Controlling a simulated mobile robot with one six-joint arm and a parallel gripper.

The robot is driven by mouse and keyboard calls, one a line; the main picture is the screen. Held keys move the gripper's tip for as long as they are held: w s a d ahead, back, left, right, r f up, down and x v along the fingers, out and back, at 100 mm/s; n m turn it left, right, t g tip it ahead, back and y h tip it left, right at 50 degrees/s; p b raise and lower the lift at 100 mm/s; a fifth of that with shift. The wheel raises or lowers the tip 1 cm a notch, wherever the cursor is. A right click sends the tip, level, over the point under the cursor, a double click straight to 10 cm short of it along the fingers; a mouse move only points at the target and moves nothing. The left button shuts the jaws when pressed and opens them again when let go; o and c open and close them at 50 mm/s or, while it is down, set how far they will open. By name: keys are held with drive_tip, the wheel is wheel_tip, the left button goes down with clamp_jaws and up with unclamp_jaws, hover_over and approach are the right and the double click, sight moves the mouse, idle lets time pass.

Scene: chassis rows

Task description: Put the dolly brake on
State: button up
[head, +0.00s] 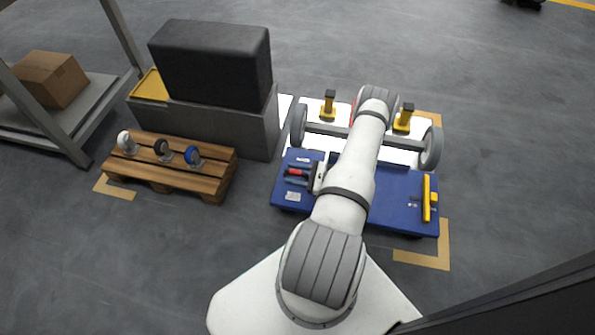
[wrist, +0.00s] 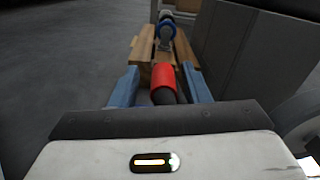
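The blue dolly (head: 390,207) stands on the floor in front of my base. A red grip on a dark lever (head: 294,172), which looks like the brake lever, is at its left end. In the wrist view the red grip (wrist: 164,82) lies between my two blue fingers, with a small gap on each side. My gripper (head: 298,174) is open around or just over the grip; the exact depth is unclear. A yellow bar (head: 427,198) is fixed at the dolly's right end. My arm hides the dolly's middle.
An axle with two wheels (head: 432,148) and yellow stands (head: 328,108) are behind the blue deck. A wooden pallet (head: 215,178) with several small casters is to the left. A grey bin (head: 262,132) with a dark block (head: 212,65) stands behind it. Floor at front left is clear.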

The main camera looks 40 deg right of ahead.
sight(306, 175)
drive_tip(key=shift+s+d+r, duration=0.1)
drive_tip(key=shift+s+d, duration=0.05)
drive_tip(key=shift+d, duration=0.1)
drive_tip(key=p+v, duration=0.1)
drive_tip(key=v, duration=0.6)
drive_tip(key=shift+s+p, duration=0.1)
drive_tip(key=shift+p, duration=0.3)
idle(0.3)
